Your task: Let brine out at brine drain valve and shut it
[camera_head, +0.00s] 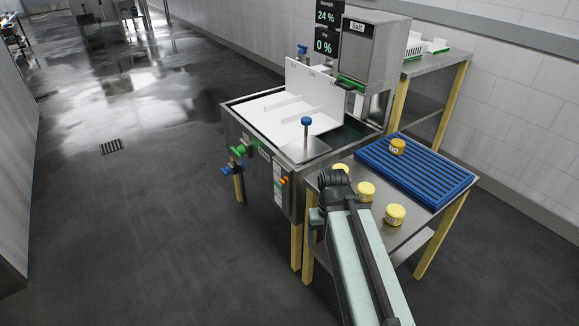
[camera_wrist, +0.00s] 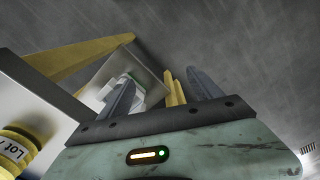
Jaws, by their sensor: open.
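The steel brine tank (camera_head: 264,165) stands in the middle of the head view. On its left front side a green fitting (camera_head: 238,150) sits above a blue fitting (camera_head: 238,168). I cannot tell for certain which is the brine drain valve, as no label there is readable. My gripper (camera_wrist: 165,95) is open and empty in the wrist view, pointing past table legs toward the floor. In the head view my arm reaches to the side table beside the tank, and the fingers are hidden or unclear. The wrist view shows neither fitting clearly.
The side table (camera_head: 412,240) right of the tank carries several yellow cheeses (camera_head: 395,214) and a blue slatted rack (camera_head: 427,177). A salt box (camera_head: 372,50) and two displays (camera_head: 327,42) stand behind. A floor drain (camera_head: 111,146) lies left. The floor left of the tank is clear.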

